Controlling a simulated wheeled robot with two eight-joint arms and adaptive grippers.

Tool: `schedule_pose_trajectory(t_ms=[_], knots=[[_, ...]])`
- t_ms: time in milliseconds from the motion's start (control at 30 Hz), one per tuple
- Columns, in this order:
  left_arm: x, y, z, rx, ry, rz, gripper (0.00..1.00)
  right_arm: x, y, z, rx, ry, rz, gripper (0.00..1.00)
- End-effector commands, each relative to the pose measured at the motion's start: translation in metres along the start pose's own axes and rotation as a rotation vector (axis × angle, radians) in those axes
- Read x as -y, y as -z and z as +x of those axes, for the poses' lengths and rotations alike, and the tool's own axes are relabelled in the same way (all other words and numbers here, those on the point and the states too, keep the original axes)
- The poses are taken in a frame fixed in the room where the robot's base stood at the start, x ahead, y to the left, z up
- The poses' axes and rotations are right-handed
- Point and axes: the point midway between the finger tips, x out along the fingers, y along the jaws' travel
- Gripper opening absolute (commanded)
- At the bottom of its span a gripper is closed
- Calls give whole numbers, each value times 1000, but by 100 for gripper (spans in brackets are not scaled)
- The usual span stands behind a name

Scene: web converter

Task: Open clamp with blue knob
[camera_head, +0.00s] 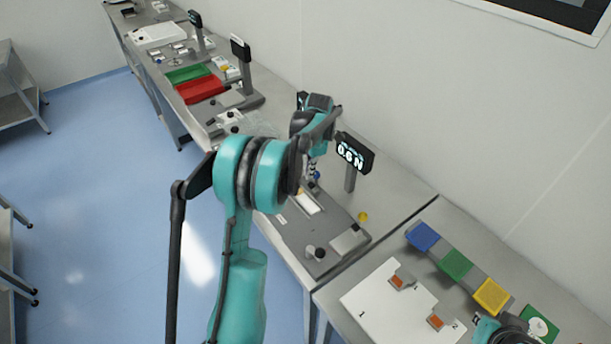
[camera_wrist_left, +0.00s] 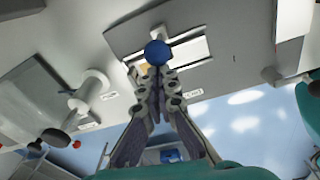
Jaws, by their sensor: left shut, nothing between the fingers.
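The blue knob (camera_wrist_left: 158,52) of the clamp shows at the top middle of the left wrist view, just beyond my left fingertips. It also shows as a small blue spot in the head view (camera_head: 317,175), partly hidden by my arm. My left gripper (camera_wrist_left: 157,76) is shut and empty, its fingertips close to the knob; I cannot tell whether they touch it. In the head view the left gripper (camera_head: 312,168) points down over the grey fixture plate (camera_head: 285,233). The clamp body under the knob is mostly hidden. My right gripper does not show clearly.
A force display (camera_head: 354,158) reading 0.6 N stands on a post just right of the left gripper. A yellow knob (camera_head: 362,217) and a dark-topped post (camera_head: 318,252) are nearby. Blue, green and yellow pads (camera_head: 455,263) line the right table. Red and green trays (camera_head: 200,89) lie farther back.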

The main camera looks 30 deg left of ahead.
Motion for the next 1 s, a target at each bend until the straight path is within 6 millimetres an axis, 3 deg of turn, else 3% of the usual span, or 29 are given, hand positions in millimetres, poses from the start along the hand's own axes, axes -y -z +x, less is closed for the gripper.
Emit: schedule_pose_trajectory(t_ms=[400, 1000], knots=[[-3, -20, -4, 7, -1, 1, 0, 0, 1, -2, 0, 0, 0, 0], [-2, -24, -6, 11, -1, 5, 0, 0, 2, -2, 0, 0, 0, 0]])
